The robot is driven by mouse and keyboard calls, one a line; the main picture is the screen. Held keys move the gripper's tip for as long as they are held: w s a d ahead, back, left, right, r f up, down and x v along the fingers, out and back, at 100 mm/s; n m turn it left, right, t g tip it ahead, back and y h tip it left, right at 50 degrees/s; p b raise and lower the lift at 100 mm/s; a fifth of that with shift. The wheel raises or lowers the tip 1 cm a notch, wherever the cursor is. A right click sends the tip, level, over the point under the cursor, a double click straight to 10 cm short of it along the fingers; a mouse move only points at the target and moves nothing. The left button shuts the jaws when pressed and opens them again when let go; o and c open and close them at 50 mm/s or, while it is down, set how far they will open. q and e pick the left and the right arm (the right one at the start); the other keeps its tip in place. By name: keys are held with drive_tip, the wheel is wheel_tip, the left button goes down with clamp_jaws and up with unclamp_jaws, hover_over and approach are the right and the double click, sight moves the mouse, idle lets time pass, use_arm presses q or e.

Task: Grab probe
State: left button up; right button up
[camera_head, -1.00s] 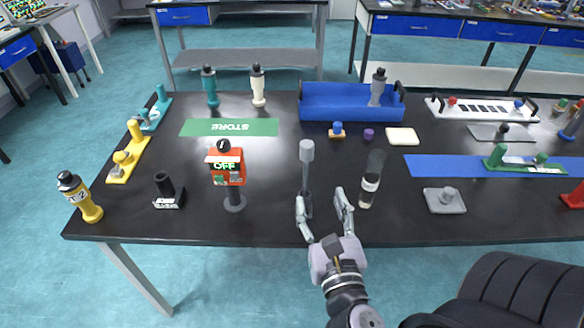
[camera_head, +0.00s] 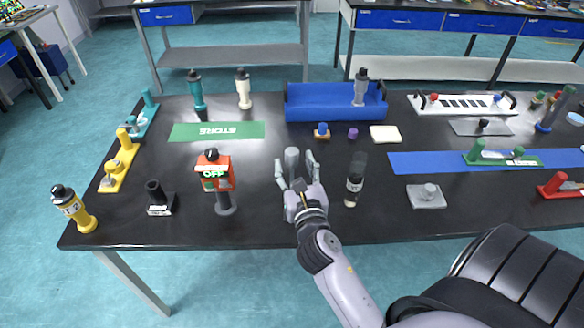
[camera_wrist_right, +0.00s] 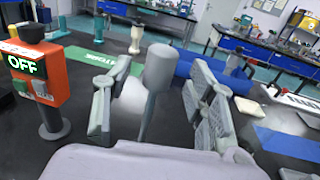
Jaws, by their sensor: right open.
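A grey probe-like tool (camera_head: 291,156) with a thick cylindrical head on a thin stem stands upright near the middle of the black table. My right gripper (camera_head: 296,162) is open, with its fingers on either side of this tool. In the right wrist view the tool's head (camera_wrist_right: 160,68) and stem show between the two spread fingers. I see gaps on both sides, so the fingers do not appear to press on it. The palm hides the tool's foot. My left gripper is not in view.
An orange box reading OFF (camera_head: 215,174) stands on a post close left of my right gripper. A dark-topped, clear bottle (camera_head: 354,186) stands to its right. A blue tray (camera_head: 310,112) and a green STORE mat (camera_head: 215,131) lie farther back.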

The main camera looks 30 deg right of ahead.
sight(293, 163)
drive_tip(key=x, duration=0.3)
drive_tip(key=shift+w+d+f+p, duration=0.1)
drive_tip(key=shift+w+f+p, duration=0.1)
drive_tip(key=shift+p, duration=0.1)
drive_tip(key=shift+s, duration=0.1)
drive_tip(key=shift+c, duration=0.7)
clamp_jaws()
